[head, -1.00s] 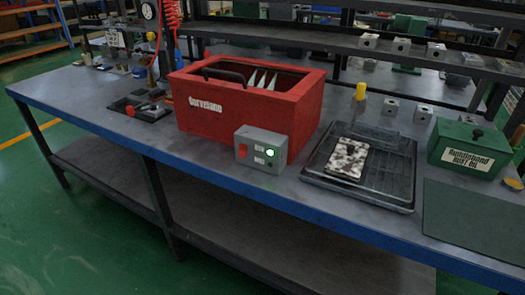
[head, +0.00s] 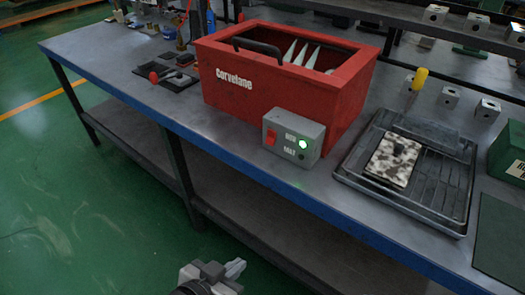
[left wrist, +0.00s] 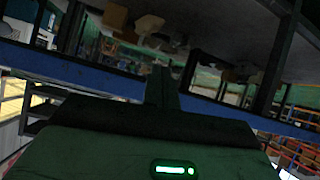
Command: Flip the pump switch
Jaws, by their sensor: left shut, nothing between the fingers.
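The pump switch is a red rocker (head: 270,136) on a small grey control box (head: 310,134) at the front of the red Corvelane tank (head: 225,112). A green lamp (head: 303,144) glows on the same box. My left gripper (head: 234,268) is at the bottom of the head view, shut and empty, in front of the bench and well apart from the switch. In the left wrist view the dark shut fingers (left wrist: 162,88) show against the bench, and the switch cannot be made out. My right gripper is not in view.
A black tray (head: 455,222) with a speckled block (head: 393,162) lies right of the box. A green box (head: 508,150) stands at the right edge. A dark mat with a red-knobbed item (head: 154,77) lies left of the tank. The floor before the bench is clear.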

